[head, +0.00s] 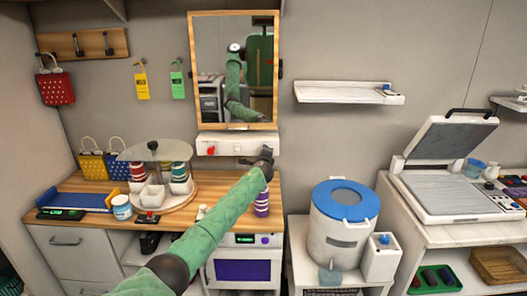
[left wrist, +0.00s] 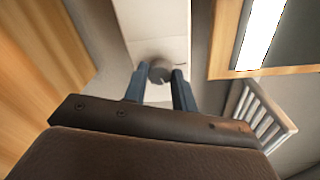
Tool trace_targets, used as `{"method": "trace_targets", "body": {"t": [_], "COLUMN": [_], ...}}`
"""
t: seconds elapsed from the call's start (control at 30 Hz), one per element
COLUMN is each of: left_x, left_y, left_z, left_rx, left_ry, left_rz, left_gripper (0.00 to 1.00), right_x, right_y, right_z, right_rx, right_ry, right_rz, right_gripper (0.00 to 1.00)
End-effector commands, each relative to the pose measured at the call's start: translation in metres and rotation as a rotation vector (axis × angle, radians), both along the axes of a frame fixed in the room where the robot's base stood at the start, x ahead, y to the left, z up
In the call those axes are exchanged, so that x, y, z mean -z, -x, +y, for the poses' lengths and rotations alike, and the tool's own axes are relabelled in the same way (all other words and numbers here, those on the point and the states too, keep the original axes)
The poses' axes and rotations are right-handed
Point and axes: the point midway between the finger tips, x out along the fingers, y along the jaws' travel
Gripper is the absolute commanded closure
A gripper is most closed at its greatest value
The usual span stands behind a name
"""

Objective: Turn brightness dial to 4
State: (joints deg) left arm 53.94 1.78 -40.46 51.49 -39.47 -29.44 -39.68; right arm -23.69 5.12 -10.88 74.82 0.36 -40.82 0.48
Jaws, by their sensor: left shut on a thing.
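A white control panel (head: 224,139) is fixed to the wall under a wood-framed mirror (head: 193,60). A red knob (head: 211,151) is on the panel's left part. A round grey dial (left wrist: 160,69) stands out from the white panel in the left wrist view; a small dark mark shows beside it. My left gripper (head: 251,158) is at the panel's right end. In the left wrist view its two fingers (left wrist: 160,75) are closed on either side of the grey dial. The dial's numbers cannot be read. My right gripper is not in view.
The wooden counter (head: 95,182) below carries a round carousel (head: 165,202), a white-and-blue jar (head: 122,208) and a purple bottle (head: 262,204). A blue-lidded white bin (head: 336,236) and an open press (head: 440,190) stand to the right. A white shelf (head: 345,92) hangs right of the mirror.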

Motion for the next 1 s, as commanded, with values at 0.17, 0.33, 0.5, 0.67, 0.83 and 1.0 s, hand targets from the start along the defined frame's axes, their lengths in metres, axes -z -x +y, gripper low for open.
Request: {"method": "trace_targets", "body": {"t": [0.17, 0.33, 0.5, 0.67, 0.83, 1.0], "left_x": [-0.001, 0.000, 0.000, 0.000, 0.000, 0.001], "left_y": [0.000, 0.001, 0.001, 0.001, 0.001, 0.001], "left_z": [0.000, -0.001, -0.002, -0.002, -0.002, -0.002], "left_rx": [0.001, 0.001, 0.001, 0.002, 0.002, 0.001], "left_ry": [-0.170, -0.330, -0.493, -0.644, -0.806, -0.967], "left_rz": [0.003, 0.003, 0.003, 0.002, 0.002, 0.004], "left_gripper": [0.96, 0.96, 0.96, 0.96, 0.96, 0.96], "right_x": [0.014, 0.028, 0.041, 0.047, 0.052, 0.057], "right_y": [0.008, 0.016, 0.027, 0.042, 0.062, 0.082], "right_z": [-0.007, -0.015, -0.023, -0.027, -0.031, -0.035], "right_rx": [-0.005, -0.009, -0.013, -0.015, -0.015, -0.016], "right_ry": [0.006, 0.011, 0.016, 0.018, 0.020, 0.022], "right_rz": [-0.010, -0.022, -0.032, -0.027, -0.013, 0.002], "right_gripper": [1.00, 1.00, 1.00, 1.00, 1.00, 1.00]}}
